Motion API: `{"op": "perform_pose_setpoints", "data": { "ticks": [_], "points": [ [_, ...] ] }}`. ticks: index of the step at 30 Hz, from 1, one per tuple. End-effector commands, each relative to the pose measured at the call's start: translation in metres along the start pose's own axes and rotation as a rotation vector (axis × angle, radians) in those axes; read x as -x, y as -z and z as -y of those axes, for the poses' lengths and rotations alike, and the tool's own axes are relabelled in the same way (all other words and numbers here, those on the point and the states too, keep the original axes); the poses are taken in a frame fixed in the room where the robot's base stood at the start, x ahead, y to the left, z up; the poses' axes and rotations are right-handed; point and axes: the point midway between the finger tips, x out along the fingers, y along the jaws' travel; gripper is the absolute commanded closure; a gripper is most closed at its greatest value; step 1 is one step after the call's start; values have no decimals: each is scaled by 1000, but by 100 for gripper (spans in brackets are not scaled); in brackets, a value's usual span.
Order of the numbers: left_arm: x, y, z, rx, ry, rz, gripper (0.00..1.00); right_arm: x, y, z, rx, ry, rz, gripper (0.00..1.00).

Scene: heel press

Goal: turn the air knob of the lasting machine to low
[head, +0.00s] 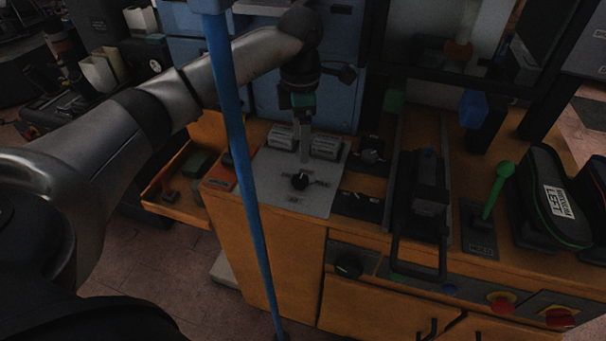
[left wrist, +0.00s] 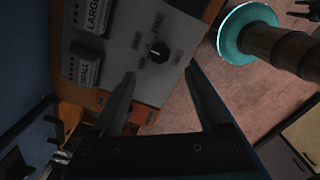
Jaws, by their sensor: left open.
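A black knob (head: 299,181) sits on a grey panel (head: 315,203) on the orange bench, with small labels around it. In the left wrist view the knob (left wrist: 158,52) shows beyond the fingertips, roughly midway between them. I cannot read its labels, so I cannot tell whether it is the air knob. Another black knob (head: 348,265) is on the bench front, and one more (head: 370,157) is on a dark plate behind. My left gripper (head: 303,150) is open and empty, pointing down above the grey panel, apart from the knob. My right gripper is not in view.
Two grey blocks stand at the panel's back; the left wrist view shows the labels LARGE (left wrist: 92,14) and SMALL (left wrist: 85,68). A blue pole (head: 238,150) crosses in front. A green lever (head: 495,190) and a black shoe part (head: 550,195) are at the right.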

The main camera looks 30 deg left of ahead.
Motion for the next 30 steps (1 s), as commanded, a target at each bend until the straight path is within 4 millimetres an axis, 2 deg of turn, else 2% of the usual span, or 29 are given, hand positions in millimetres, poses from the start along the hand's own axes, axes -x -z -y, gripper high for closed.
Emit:
{"op": "perform_pose_setpoints", "data": {
  "ticks": [1, 6, 13, 18, 27, 30],
  "points": [
    [-15, 0, 1, 1, 4, -3, 22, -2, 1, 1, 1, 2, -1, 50],
    [-52, 0, 1, 1, 5, -2, 22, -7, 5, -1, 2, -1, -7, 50],
    [-89, 0, 0, 1, 2, -1, 22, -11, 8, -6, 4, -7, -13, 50],
    [-101, 0, 0, 2, 1, 0, 22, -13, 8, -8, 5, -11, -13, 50],
    [-103, 0, 0, 1, 0, 1, 22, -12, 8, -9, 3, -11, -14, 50],
    [-102, 0, 0, 1, 0, 1, 32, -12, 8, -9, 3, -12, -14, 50]
  ]
}}
